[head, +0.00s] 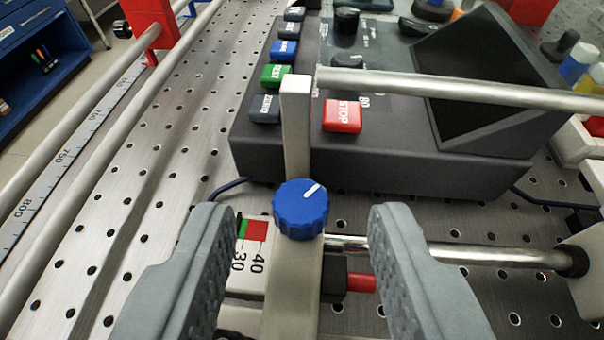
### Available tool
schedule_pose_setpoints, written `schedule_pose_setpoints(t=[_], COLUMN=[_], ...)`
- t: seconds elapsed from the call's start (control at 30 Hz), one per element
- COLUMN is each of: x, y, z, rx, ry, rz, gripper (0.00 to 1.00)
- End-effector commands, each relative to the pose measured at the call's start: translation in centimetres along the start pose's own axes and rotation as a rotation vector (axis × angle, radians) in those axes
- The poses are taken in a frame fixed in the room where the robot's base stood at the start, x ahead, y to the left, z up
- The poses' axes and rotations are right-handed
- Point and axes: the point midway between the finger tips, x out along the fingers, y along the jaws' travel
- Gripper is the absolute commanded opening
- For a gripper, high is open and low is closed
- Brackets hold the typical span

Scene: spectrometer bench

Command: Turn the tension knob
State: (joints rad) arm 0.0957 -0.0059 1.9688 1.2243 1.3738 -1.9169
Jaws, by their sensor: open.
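The tension knob (301,210) is a blue, ridged round knob with a white pointer line aimed to the upper right. It sits on a pale upright metal bar (296,130) near the middle of the head view. My gripper (301,228) is open, with one grey finger on each side of the knob and visible gaps between them. The fingers do not appear to touch it.
A dark control box (370,150) with a red STOP button (342,116), a green button (275,76) and a screen (490,85) stands behind the knob. A metal rod (470,88) crosses in front of it. Long rails (100,150) and a ruler run along the left of the perforated bench.

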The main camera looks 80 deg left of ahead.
Motion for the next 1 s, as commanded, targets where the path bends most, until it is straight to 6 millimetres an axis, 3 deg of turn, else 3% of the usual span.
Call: schedule_pose_setpoints(t=[0.43, 0.47, 0.67, 1.0], x=[1.02, 1.01, 1.0, 1.04], y=[-0.03, -0.03, -0.03, -0.42], z=[-0.05, -0.04, -0.05, -0.14], rx=[0.0, 0.0, 0.0, 0.038], ry=[0.001, 0.001, 0.001, 0.0], rz=[0.0, 0.0, 0.0, 0.097], gripper=[0.4, 0.38, 0.0, 0.0])
